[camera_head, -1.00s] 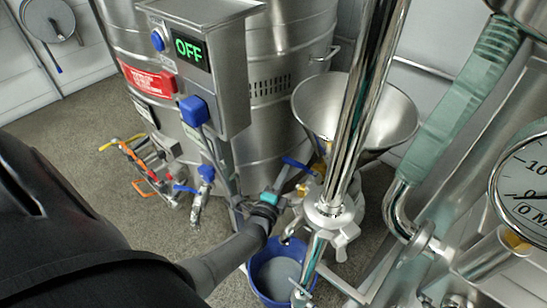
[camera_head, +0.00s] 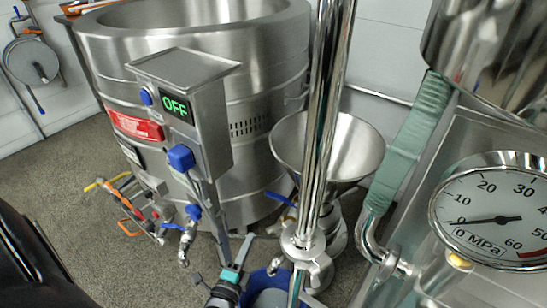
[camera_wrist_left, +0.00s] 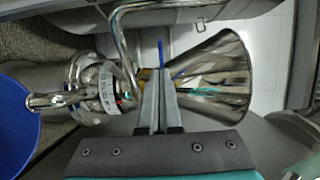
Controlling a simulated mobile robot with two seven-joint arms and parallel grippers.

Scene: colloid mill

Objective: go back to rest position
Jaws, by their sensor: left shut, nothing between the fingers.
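My left gripper (camera_head: 246,240) is at the bottom centre of the head view, with a teal band behind its fingers. In the left wrist view its two grey fingers (camera_wrist_left: 160,85) lie together, shut and empty. They point towards the steel funnel (camera_wrist_left: 213,70) of the mill and overlap part of it in the picture. In the head view the funnel (camera_head: 355,150) stands to the right of the gripper, behind a bright vertical pipe (camera_head: 325,110). A blue valve handle (camera_head: 280,198) shows just above the fingertips. My right gripper is not in view.
A large steel tank (camera_head: 255,60) with a control box (camera_head: 212,130) reading OFF stands behind the gripper. A blue bucket (camera_head: 256,280) is close beside the gripper. A pressure gauge (camera_head: 492,215) and a green-wrapped pipe (camera_head: 415,135) are at right. Open floor (camera_head: 60,190) lies at left.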

